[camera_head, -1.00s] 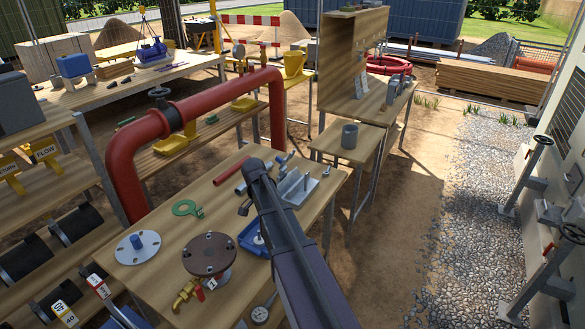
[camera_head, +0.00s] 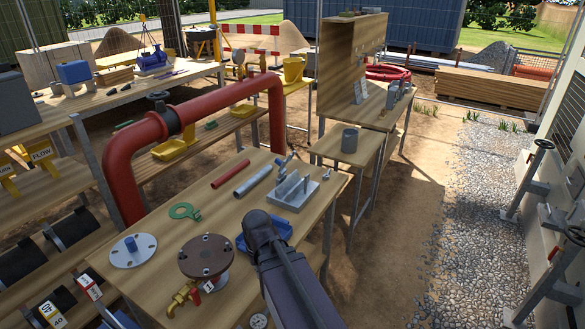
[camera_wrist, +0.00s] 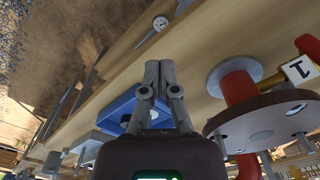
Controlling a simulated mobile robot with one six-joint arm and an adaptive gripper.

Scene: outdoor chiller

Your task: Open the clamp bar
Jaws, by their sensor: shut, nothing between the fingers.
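A grey clamp fixture (camera_head: 293,190) with upright plates on a flat base sits at the far right corner of the workbench (camera_head: 222,206). A slim grey bar (camera_head: 285,162) sticks up at its back left; I cannot tell whether it is the clamp bar. My gripper (camera_wrist: 158,66) is shut and empty in the wrist view. In the head view my arm hides it. It is over the bench near a blue tray (camera_head: 285,230), apart from the fixture. The tray also shows in the wrist view (camera_wrist: 118,112).
A brown flange on a stand (camera_head: 205,257) is close to the left of my arm. A red pipe arch (camera_head: 215,104) stands behind. A dial gauge (camera_wrist: 160,23) lies near the edge.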

